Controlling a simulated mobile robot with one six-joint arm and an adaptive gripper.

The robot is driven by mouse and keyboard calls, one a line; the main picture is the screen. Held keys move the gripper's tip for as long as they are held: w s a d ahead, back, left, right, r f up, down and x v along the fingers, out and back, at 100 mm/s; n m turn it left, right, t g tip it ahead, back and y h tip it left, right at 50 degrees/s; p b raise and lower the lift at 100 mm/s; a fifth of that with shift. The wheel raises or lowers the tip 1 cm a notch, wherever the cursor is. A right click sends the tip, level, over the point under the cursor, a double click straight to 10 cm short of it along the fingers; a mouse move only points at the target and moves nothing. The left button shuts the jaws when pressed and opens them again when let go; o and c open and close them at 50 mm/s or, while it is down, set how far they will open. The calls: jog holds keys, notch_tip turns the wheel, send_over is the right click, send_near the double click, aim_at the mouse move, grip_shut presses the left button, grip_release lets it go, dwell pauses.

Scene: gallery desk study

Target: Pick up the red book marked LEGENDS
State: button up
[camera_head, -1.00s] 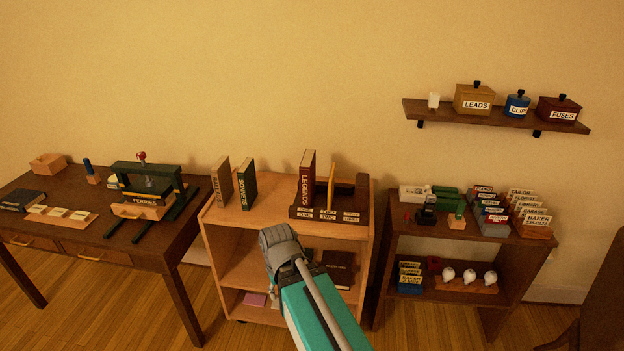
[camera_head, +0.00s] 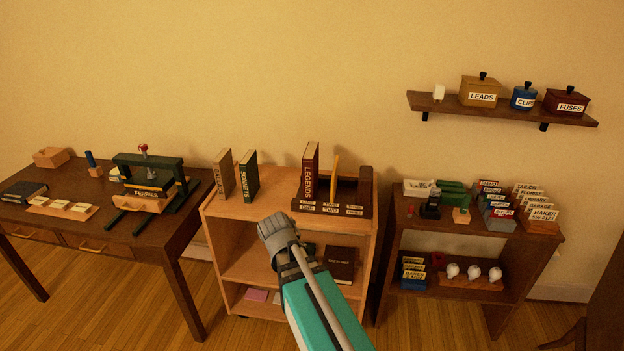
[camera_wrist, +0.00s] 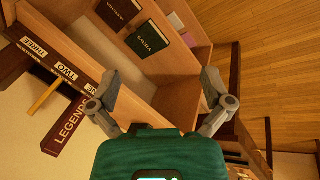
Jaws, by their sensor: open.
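The red book marked LEGENDS (camera_head: 310,172) stands upright in the left part of a dark wooden rack (camera_head: 357,209) on top of the light wooden bookcase. It also shows in the wrist view (camera_wrist: 67,124), left of my gripper, with its lower part at the rack. My gripper (camera_head: 272,222) is in front of the bookcase, lower than the book and to its left. In the wrist view my gripper (camera_wrist: 158,92) has its two fingers wide apart with nothing between them; the bookcase side and shelf lie beyond. The fingers do not touch the book.
A thin yellow divider or book (camera_head: 334,178) stands right of LEGENDS in the rack. A green SONNETS book (camera_head: 248,176) and a brown book (camera_head: 224,173) stand to the left. The bookcase (camera_head: 275,208) has clear top space between SONNETS and the rack. More books lie on its shelves.

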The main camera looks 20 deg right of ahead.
jog(key=w+d+n+t+h+b, duration=0.2)
jog(key=w+d+n+h, duration=0.1)
jog(key=w+d, duration=0.25)
jog(key=n+t+h+b, duration=0.3)
jog(key=n+t+b, duration=0.65)
jog(key=n, duration=1.35)
send_near(307, 176)
jog(key=shift+d+f+t, duration=0.1)
jog(key=shift+f+t, duration=0.25)
jog(key=shift+t, duration=0.1)
jog(key=shift+w, duration=0.15)
jog(key=shift+x, duration=4.2)
jog(key=shift+d, duration=0.15)
jog(key=shift+x, duration=2.55)
